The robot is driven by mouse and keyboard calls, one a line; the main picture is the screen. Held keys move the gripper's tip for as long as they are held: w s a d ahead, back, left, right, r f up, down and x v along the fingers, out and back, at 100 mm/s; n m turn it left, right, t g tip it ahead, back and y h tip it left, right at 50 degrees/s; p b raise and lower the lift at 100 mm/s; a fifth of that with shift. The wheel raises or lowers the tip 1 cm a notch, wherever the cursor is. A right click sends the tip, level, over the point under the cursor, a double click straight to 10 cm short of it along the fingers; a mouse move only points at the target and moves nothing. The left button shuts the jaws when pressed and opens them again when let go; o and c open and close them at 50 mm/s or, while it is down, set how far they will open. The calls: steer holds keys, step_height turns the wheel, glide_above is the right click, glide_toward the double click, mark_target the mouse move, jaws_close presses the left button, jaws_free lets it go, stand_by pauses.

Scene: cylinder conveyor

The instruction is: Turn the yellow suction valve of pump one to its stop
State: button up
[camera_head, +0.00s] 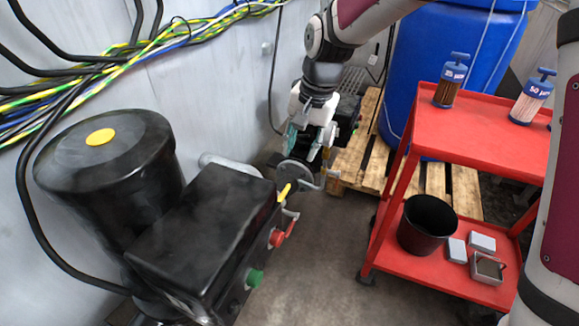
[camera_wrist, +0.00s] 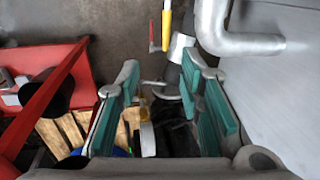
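A yellow lever (camera_head: 284,192) sticks out beside the near black pump unit (camera_head: 205,220), at its far right corner. The same yellow lever (camera_wrist: 166,28) shows at the top of the wrist view, next to a red lever (camera_wrist: 154,36). No pump number is legible. My gripper (camera_head: 301,153) is beyond the yellow lever in the head view, pointing down. In the wrist view my gripper (camera_wrist: 160,75) has its two teal fingers well apart. The yellow lever lies past the fingertips, not between them. Nothing is held.
A grey pipe (camera_wrist: 235,43) bends close to the right finger. A red cart (camera_head: 440,130) with filters and a black bucket (camera_head: 428,222) stands right. A blue drum (camera_head: 440,65) and wooden pallet (camera_head: 375,155) are behind. Floor between pump and cart is clear.

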mark_target(284, 192)
steer(key=a+f+b, duration=0.1)
steer(key=f, duration=0.4)
steer(key=w+a+f+b, duration=0.1)
steer(key=f+b, duration=0.1)
steer(key=f, duration=0.3)
steer(key=a+f+b, duration=0.2)
steer(key=f, duration=0.4)
steer(key=shift+w, duration=0.4)
steer(key=shift+r, duration=0.1)
jaws_close()
